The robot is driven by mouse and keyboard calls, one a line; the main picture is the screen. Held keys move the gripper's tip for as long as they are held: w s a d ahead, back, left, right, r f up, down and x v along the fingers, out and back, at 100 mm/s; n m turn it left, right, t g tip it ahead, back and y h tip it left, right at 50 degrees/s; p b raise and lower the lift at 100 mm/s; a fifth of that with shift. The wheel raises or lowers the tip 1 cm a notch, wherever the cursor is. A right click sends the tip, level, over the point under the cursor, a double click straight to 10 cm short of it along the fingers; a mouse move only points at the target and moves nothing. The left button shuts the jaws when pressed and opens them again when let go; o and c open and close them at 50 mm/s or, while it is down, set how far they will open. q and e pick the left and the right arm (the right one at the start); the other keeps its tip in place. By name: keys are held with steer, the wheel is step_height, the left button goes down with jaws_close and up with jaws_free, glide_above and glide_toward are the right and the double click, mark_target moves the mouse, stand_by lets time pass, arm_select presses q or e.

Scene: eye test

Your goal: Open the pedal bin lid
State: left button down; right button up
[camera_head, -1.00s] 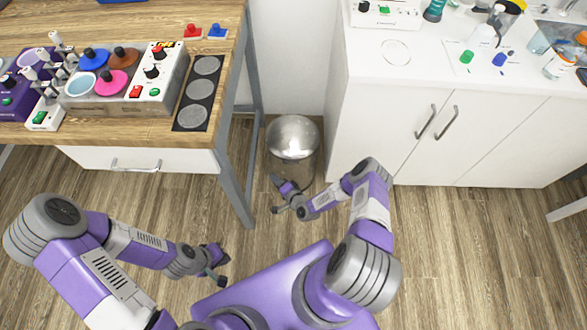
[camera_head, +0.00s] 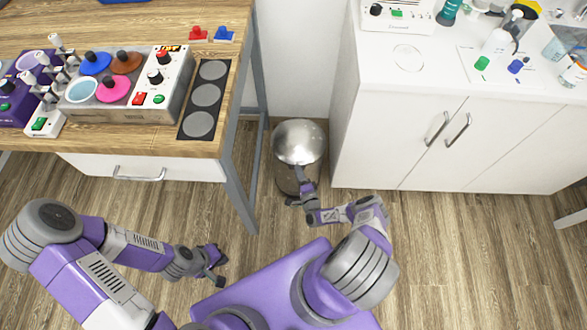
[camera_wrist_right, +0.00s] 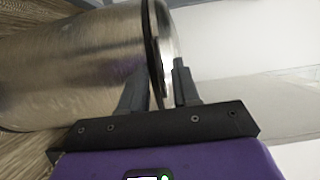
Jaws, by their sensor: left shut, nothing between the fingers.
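The pedal bin (camera_head: 283,180) is a metal cylinder standing on the floor between the wooden table and the white cabinet. Its shiny domed lid (camera_head: 299,141) looks closed. In the right wrist view the brushed bin body (camera_wrist_right: 70,65) lies at the left, with a dark rim band (camera_wrist_right: 152,45) and a strip of the lid (camera_wrist_right: 166,45). My right gripper (camera_head: 300,172) is at the near side of the bin. Its fingers (camera_wrist_right: 160,82) are apart, with the rim edge between them; contact is unclear. My left gripper (camera_head: 222,282) is shut and empty above the floor.
A table leg (camera_head: 239,196) stands left of the bin, and the white cabinet (camera_head: 375,140) with metal handles is close on its right. The table (camera_head: 120,139) carries panels with knobs and buttons. The wooden floor (camera_head: 455,260) at the right is clear.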

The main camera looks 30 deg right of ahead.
steer(key=shift+w, duration=0.15)
jaws_close()
stand_by(1.4)
